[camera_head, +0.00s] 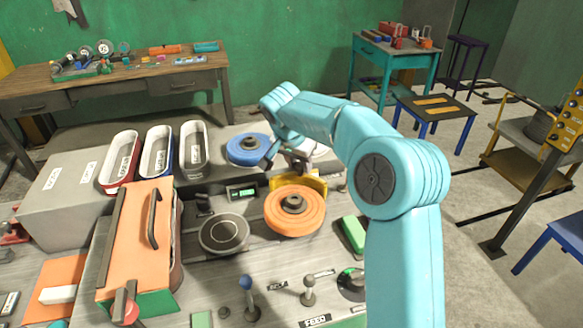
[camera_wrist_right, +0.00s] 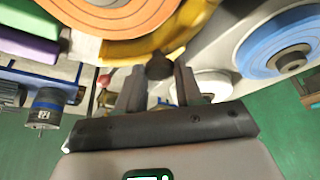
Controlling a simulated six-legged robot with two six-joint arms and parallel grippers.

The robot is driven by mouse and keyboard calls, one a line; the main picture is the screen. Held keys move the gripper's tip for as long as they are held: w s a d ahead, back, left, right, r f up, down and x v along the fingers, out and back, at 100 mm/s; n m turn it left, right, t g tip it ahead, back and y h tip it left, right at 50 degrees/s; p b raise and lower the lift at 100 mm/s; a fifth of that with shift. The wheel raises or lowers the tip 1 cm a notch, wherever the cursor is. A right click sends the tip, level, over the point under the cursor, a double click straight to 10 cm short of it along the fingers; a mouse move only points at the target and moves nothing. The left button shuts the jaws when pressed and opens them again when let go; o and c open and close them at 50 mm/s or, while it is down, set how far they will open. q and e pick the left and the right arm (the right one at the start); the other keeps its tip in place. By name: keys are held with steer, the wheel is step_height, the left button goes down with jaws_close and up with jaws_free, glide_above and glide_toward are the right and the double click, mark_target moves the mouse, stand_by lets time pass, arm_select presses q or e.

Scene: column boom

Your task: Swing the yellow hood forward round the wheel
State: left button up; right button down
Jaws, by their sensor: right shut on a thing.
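The yellow hood (camera_head: 318,183) curves round the back of the orange wheel (camera_head: 285,215) on the grey bench. In the right wrist view the hood (camera_wrist_right: 165,42) is a yellow band along the edge of the orange wheel (camera_wrist_right: 95,15). A dark knob (camera_wrist_right: 158,66) stands out from the hood. My right gripper (camera_head: 297,162) is behind the hood, and its fingers (camera_wrist_right: 159,82) are shut on this knob. The arm and wrist hide part of the grip in the head view. My left gripper is not in view.
A blue wheel (camera_head: 247,150) sits close behind and left of the hood. A dark round plate (camera_head: 224,233) is left of the orange wheel. A green block (camera_head: 353,234) is to the right. Levers (camera_head: 309,292) stand in front. Three bins and an orange box (camera_head: 138,235) fill the left.

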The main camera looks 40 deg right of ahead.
steer(key=shift+s+d+r+m+g+b, duration=0.1)
steer(key=shift+s+d+m+g+b, duration=0.3)
steer(key=shift+s+m, duration=0.6)
steer(key=shift+s+d+f+m+g+b, duration=0.1)
steer(key=shift+s+d+m+g+b, duration=0.3)
steer(key=shift+m, duration=1)
steer(key=shift+s+d+r+m+g+b, duration=0.1)
steer(key=shift+s+m+g+b, duration=0.3)
steer(key=shift+s+m, duration=0.75)
steer(key=c, duration=0.8)
jaws_free()
steer(key=shift+o, duration=0.2)
steer(key=shift+w, duration=0.1)
